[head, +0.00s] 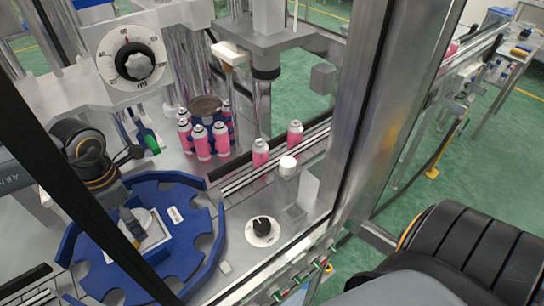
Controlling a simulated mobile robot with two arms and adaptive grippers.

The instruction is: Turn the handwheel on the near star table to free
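The near star table (189,262) is a blue notched wheel with a blue curved guide around its far and right side, at the lower left. A pale square block with a round white part (151,226) sits over its middle; I cannot tell for certain whether this is the handwheel. My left arm comes in from the left, and its gripper (131,222) is at this block, pointing down. A dark frame bar crosses close by, and the fingers are too small and partly hidden to show whether they are open or touching. My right gripper is out of view.
Pink cans (221,139) stand around a farther star wheel, and others (260,152) stand along the conveyor (270,163). A large ml dial (137,63) is at the upper left. A small black knob (263,227) is right of the near table. A metal frame post (385,120) stands right.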

